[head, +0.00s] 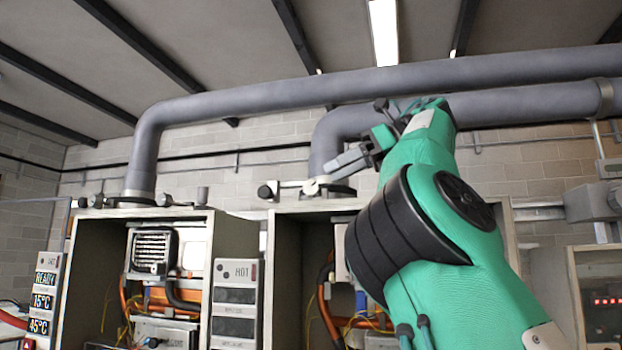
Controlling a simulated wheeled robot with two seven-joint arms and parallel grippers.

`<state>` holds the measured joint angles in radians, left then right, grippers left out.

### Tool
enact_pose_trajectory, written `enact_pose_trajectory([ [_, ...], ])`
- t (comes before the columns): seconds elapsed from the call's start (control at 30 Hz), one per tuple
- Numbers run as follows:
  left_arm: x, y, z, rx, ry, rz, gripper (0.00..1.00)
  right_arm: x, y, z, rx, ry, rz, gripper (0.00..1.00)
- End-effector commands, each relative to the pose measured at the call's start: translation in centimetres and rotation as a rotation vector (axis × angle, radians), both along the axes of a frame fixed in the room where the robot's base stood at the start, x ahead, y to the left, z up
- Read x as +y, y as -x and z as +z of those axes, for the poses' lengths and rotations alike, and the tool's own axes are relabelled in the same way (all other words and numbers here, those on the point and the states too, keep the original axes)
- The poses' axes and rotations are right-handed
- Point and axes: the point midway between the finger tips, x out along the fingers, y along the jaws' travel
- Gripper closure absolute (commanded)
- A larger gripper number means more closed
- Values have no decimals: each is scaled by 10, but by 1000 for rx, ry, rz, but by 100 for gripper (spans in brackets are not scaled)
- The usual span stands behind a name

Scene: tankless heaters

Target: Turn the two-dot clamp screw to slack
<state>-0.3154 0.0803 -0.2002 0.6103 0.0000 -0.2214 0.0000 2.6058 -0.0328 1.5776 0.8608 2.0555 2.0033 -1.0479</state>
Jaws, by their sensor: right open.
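A clamp (300,185) with a dark knob-like screw (267,192) sits at the foot of the grey pipe on the middle heater cabinet. A similar clamp with a dark screw (92,201) sits at the foot of the left pipe. No dot marks can be made out on either, so I cannot tell which is the two-dot one. My right gripper (350,160) is open, close to the middle pipe's foot and right of its clamp screw. It covers part of that pipe, and I cannot tell whether it touches. My left gripper is out of view.
Large grey pipes (400,82) run overhead and bend down to the cabinets. The left open cabinet (228,245) holds hoses and wiring. Display panels (43,300) stand beside the cabinets. My green right arm hides much of the middle cabinet. A grey box (592,202) is at right.

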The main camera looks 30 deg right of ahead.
Motion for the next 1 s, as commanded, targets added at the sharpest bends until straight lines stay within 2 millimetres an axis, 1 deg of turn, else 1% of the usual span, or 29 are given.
enact_pose_trajectory([
  [0.03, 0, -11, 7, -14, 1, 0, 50, 8, -8, -2, 3, 1, -1, 58],
  [0.1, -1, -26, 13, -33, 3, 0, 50, 16, -18, -6, 3, 1, -1, 58],
  [0.2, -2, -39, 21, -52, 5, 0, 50, 26, -30, -14, 3, 0, -1, 58],
  [0.23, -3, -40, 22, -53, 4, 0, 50, 28, -32, -15, 2, 0, -2, 58],
  [0.37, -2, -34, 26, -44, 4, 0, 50, 35, -41, -20, 1, 0, -1, 58],
  [0.57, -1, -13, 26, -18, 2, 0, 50, 39, -45, -24, -2, 0, -1, 58],
  [0.63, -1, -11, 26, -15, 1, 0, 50, 39, -45, -25, -2, 0, -1, 58],
  [0.77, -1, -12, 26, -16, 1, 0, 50, 39, -45, -25, -2, 0, -1, 58],
  [0.8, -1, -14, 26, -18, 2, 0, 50, 39, -45, -25, -2, 0, -1, 60],
  [0.97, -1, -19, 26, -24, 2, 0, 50, 39, -45, -25, -1, 0, -1, 92],
  [1.0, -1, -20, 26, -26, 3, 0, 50, 39, -45, -25, -1, -1, 0, 99],
])
